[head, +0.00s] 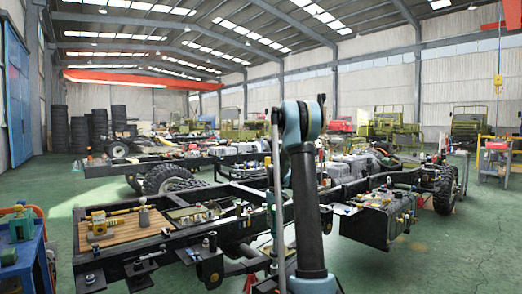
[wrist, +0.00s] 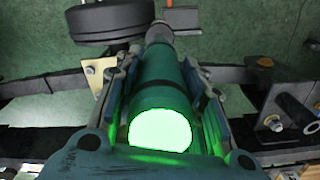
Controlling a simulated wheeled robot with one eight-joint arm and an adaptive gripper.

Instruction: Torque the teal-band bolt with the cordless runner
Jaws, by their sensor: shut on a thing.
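In the wrist view my gripper (wrist: 161,72) is shut around a dark green cylindrical tool, which looks like the cordless runner (wrist: 163,88). Its near end glows bright green, and its narrower grey nose points toward the top of the picture. In the head view my arm stands in front of the chassis; I cannot make out my gripper or the runner there. Several bolts stand on the chassis brackets, one being a bracket bolt (wrist: 274,123) right of the runner. I cannot tell a teal band on any of them.
The black chassis frame (head: 160,245) spans the foreground. A wooden board (head: 125,228) with yellow tools lies on it at left. A blue cart (head: 24,262) stands at far left. In the wrist view a dark round part (wrist: 108,20) lies beside the runner's nose. Green floor is open at right.

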